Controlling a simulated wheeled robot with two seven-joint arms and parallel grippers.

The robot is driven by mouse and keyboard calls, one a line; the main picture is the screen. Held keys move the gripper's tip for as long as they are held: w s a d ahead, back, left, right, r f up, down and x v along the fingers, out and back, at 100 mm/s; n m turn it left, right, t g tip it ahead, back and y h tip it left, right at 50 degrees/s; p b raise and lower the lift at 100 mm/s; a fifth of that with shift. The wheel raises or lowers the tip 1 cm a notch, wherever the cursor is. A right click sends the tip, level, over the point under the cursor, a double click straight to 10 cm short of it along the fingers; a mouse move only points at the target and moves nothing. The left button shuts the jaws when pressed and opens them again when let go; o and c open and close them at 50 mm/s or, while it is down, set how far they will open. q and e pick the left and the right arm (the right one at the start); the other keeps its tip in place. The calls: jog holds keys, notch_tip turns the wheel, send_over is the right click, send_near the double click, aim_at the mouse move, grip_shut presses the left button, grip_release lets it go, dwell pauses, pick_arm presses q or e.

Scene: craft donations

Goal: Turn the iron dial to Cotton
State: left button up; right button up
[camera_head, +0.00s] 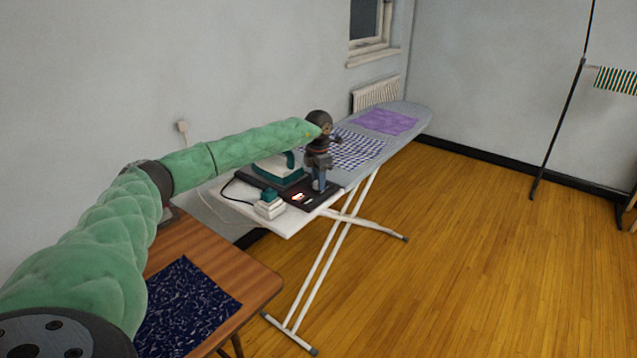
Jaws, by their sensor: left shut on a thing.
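The iron (277,167), teal and white, rests on a dark station at the near end of the ironing board. The station's dark front panel (300,200) carries small light and reddish markings, too small to read. My left gripper (319,186) points down at the right part of this panel, to the right of the iron. It is shut on what appears to be the dial, which its fingers hide. The dial's setting cannot be seen. My right gripper is out of view.
A small teal-topped white object (270,204) stands left of the panel. A checked cloth (356,150) and a purple cloth (386,121) lie on the ironing board (412,112). A wooden table (188,238) with a dark patterned cloth (187,308) is nearer.

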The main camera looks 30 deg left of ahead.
pick_arm(q)
jog(key=m+b, duration=0.2)
jog(key=m, duration=0.2)
jog(key=shift+m, duration=0.4)
jog(key=m+b, duration=0.2)
jog(key=m, duration=0.2)
jog(key=shift+a+m, duration=0.1)
jog(key=shift+m, duration=0.2)
jog(key=m+b, duration=0.1)
jog(key=m, duration=0.3)
jog(key=m+b, duration=0.1)
jog(key=m, duration=0.1)
jog(key=shift+m, duration=0.4)
jog(key=shift+r+m, duration=0.1)
jog(key=shift+m, duration=1.1)
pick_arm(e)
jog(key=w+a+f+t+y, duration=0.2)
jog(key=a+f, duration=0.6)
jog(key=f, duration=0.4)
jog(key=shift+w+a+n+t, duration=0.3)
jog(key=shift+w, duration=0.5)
